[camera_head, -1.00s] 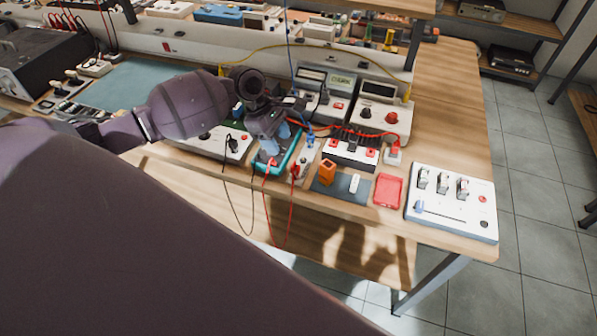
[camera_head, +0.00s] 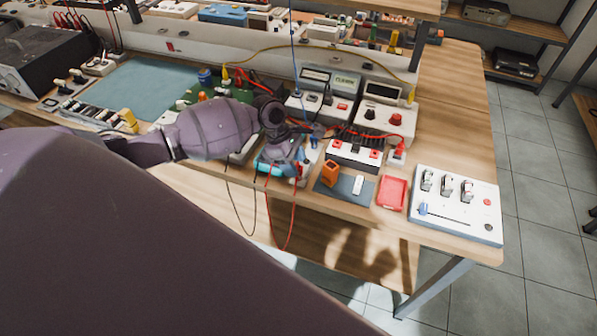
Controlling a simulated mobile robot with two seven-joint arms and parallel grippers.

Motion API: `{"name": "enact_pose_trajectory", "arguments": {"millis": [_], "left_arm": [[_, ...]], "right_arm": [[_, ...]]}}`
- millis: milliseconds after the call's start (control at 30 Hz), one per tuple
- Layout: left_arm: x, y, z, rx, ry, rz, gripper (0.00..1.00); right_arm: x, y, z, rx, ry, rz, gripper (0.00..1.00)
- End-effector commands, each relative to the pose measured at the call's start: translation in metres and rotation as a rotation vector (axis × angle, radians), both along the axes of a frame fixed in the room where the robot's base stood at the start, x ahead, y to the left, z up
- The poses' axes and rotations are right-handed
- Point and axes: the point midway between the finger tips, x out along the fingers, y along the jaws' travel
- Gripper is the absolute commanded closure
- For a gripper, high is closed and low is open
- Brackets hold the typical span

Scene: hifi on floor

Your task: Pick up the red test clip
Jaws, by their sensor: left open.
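My left gripper (camera_head: 284,152) comes in from the left, points down over the front of the bench and is open. It is above a teal-edged meter (camera_head: 262,167) and partly hides it. A red test lead (camera_head: 292,218) hangs in a loop over the bench's front edge. A small red clip end (camera_head: 294,181) shows at this lead's right end, just below the gripper, apparently apart from it. Another red plug or clip (camera_head: 400,149) stands on a small white block to the right. I cannot tell for certain which is the test clip. My right gripper is not in view.
An orange block (camera_head: 330,173) stands on a dark mat (camera_head: 346,190). A red tray (camera_head: 392,193) and a white switch panel (camera_head: 456,205) lie to the right. Bench instruments (camera_head: 386,117) stand behind. A black lead hangs in front; the bench's right rear is bare.

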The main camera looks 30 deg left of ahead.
Motion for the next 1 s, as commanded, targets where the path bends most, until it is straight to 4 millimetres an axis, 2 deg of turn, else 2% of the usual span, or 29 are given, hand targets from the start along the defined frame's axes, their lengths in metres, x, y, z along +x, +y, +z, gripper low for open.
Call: {"name": "enact_pose_trajectory", "arguments": {"millis": [200,433,733,767,1000], "left_arm": [[0.003,-0.013,-0.024,0.001,-0.001,-0.001,0.49],[0.003,-0.013,-0.025,0.001,-0.002,0.000,0.49],[0.003,-0.013,-0.025,0.002,-0.002,0.000,0.93],[0.003,-0.013,-0.025,0.002,-0.002,0.000,0.96],[0.003,-0.013,-0.025,0.002,-0.002,0.000,0.96]], "right_arm": [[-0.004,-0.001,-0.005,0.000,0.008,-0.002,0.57],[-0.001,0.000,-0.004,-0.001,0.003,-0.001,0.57],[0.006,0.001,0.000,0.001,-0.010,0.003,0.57],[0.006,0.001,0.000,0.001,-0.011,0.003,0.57],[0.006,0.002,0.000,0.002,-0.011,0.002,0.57]]}}
